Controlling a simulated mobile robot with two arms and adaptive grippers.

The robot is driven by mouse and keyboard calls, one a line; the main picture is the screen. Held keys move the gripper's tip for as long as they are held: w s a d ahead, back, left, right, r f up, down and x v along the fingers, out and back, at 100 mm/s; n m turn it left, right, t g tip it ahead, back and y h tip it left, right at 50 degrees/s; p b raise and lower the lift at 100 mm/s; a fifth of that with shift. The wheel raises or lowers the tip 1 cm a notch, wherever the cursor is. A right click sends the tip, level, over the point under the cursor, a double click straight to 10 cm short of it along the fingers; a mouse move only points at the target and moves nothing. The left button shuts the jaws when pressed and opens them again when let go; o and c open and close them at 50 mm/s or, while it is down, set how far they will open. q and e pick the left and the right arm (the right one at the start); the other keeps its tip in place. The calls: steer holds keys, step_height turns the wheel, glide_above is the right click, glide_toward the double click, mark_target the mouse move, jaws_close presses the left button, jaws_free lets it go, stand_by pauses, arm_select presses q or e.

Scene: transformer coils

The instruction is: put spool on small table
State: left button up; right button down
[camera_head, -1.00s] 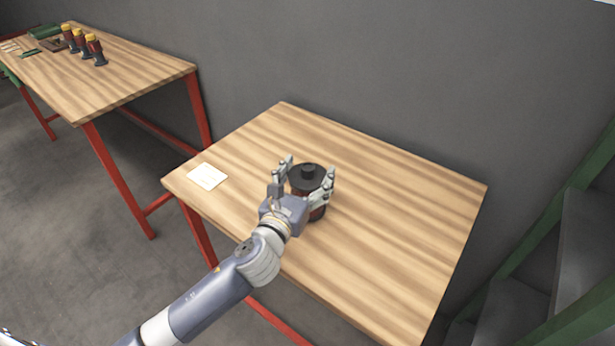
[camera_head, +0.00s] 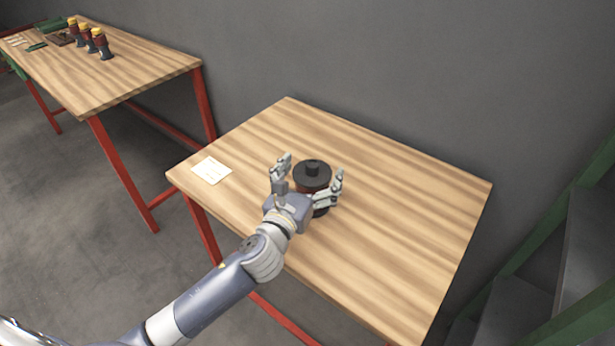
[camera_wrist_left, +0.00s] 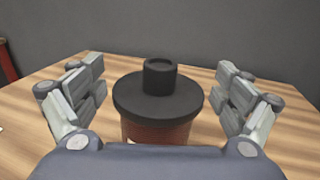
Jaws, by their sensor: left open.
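The spool (camera_head: 313,174) has a black top flange with a short knob and a reddish-brown winding. It stands upright on the small table (camera_head: 400,190), near the middle of its top. My left gripper (camera_head: 312,170) is open around the spool, one finger on each side. In the left wrist view the spool (camera_wrist_left: 158,95) stands between the spread fingers, with a gap on both sides. Its lower part is hidden by my gripper's palm. My right gripper is not in view.
A white paper (camera_head: 212,170) lies at the small table's left corner. A larger table (camera_head: 130,75) at the back left holds several yellow-topped coils. A green-framed staircase (camera_head: 540,250) is at the right. The right side of the small table is clear.

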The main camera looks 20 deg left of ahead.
arm_select(q)
steer(key=shift+s, duration=0.3)
steer(key=s+a+b, duration=0.1)
steer(key=s, duration=1)
steer(key=shift+s, duration=0.2)
steer(key=shift+r, duration=0.1)
